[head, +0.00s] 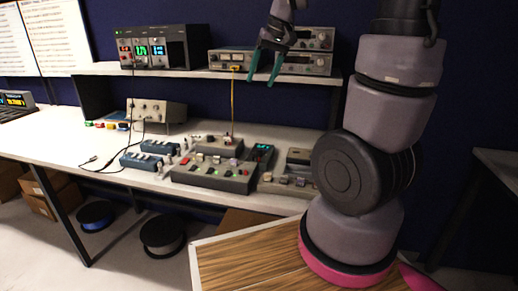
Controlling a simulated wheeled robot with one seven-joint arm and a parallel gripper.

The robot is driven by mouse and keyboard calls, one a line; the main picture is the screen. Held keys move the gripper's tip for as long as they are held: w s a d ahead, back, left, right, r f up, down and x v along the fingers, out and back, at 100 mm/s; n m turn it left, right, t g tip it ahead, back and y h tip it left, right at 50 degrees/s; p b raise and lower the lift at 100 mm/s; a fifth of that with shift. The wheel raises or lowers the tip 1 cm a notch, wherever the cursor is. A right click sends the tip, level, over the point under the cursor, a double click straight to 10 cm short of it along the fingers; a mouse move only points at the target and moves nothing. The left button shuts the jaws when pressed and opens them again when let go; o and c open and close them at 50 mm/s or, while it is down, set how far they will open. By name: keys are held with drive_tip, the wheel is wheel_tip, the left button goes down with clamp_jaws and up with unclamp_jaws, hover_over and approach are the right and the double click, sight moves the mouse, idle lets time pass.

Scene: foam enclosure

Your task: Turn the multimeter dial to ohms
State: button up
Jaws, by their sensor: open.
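My gripper (263,79) hangs in front of the upper shelf, fingers pointing down and spread apart, with nothing between them. It overlaps the grey bench instruments (225,58) on the shelf in the picture. A small dark device with a teal screen (262,152) lies on the workbench, below the gripper in the picture. It may be the multimeter, but it is too small to be sure. No dial or its setting can be read. The gripper appears well above the bench and apart from this device.
A grey panel with knobs (215,178) lies at the front of the white workbench (60,148). A dark instrument with lit displays (165,47) stands on the shelf (185,71). A yellow cable (233,105) hangs from the shelf. The wooden surface (250,258) in front looks clear.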

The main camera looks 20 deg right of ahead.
drive_tip(key=w+d+f+n+g+h, duration=0.1)
drive_tip(key=w+f+n+g, duration=0.1)
drive_tip(key=w+f, duration=0.6)
drive_tip(key=n+g+h, duration=0.1)
drive_tip(key=n+h, duration=0.1)
approach(259, 151)
drive_tip(key=f, duration=0.8)
drive_tip(key=shift+w+d+f, duration=0.15)
drive_tip(key=shift+w+f, duration=0.1)
drive_tip(key=shift+f, duration=0.1)
clamp_jaws()
